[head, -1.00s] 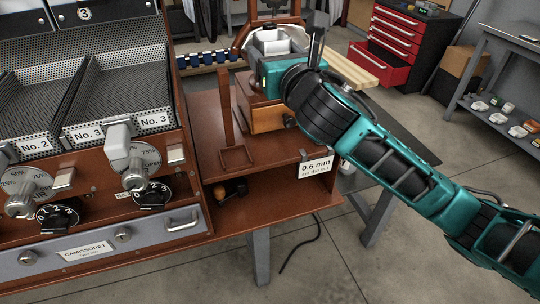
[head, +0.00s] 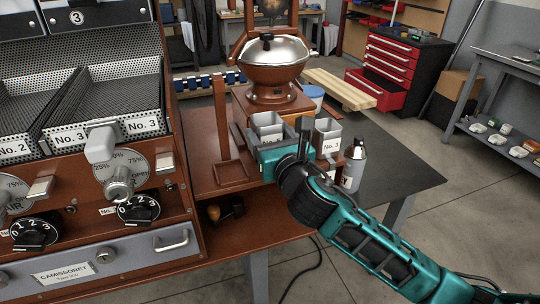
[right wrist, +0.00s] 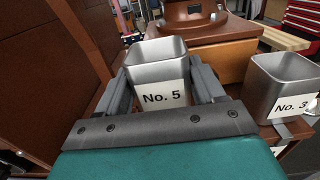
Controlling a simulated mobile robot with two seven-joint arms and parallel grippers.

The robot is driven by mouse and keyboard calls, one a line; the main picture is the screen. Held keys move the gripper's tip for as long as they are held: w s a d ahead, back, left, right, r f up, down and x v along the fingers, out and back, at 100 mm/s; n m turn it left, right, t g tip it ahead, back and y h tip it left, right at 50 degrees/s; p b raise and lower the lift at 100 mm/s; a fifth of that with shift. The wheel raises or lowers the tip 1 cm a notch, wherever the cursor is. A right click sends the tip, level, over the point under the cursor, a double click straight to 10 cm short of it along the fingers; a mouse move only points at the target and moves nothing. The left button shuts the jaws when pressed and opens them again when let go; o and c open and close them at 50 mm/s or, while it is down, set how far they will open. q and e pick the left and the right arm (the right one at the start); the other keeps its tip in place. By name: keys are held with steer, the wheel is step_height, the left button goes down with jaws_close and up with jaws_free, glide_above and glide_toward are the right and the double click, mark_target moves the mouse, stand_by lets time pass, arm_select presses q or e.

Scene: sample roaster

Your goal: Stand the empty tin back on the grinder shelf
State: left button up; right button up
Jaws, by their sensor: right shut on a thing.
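My right gripper (head: 281,150) is shut on a grey metal tin labelled No. 5 (right wrist: 158,82), one finger on each side. The tin is upright and its visible inside looks empty. In the head view the tin (head: 266,122) is in front of the grinder (head: 272,97), which has a shiny domed hopper. A second tin, No. 3 (right wrist: 287,84), stands to its right on the reddish-brown grinder shelf; it also shows in the head view (head: 327,137). I cannot tell whether the held tin's base touches the shelf. My left gripper is out of view.
An upright wooden post with a small square frame (head: 231,173) stands left of the held tin. A metal bottle (head: 354,165) stands right of the No. 3 tin. The roaster front (head: 100,200) fills the left. The dark tabletop (head: 400,165) at right is clear.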

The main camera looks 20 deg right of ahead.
step_height(320, 180, down, 3)
steer(key=shift+f+b, duration=0.1)
steer(key=shift+b, duration=0.5)
steer(key=shift+f, duration=0.25)
steer(key=shift+f, duration=0.15)
steer(key=o, duration=1.1)
steer(key=shift+c, duration=0.2)
steer(key=shift+o, duration=0.5)
